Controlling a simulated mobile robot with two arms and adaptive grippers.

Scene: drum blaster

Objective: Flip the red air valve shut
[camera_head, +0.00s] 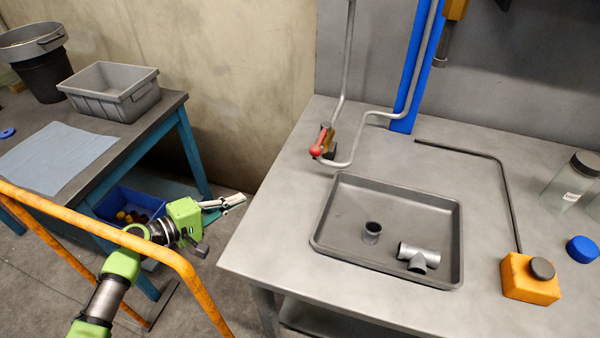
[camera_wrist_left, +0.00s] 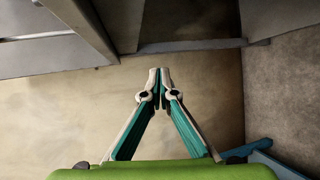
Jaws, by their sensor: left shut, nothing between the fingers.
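The red air valve handle (camera_head: 319,145) sits on a brass-coloured valve body on a grey pipe, near the back left of the grey workbench (camera_head: 285,230). The handle slants, with its rounded red end low and to the left. I cannot tell from its angle whether the valve is open or shut. My left gripper (camera_head: 243,198) is off the bench's left edge, to the left of and apart from the valve. Its fingers are shut and empty, and their tips meet in the left wrist view (camera_wrist_left: 159,72). The valve is not in the left wrist view. My right gripper is not in view.
A grey tray (camera_head: 325,222) with two metal pipe fittings lies in front of the valve. An orange box (camera_head: 530,278) with a dark knob stands at right. An orange rail (camera_head: 75,220) crosses near my left arm. A side table (camera_head: 160,120) stands at left.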

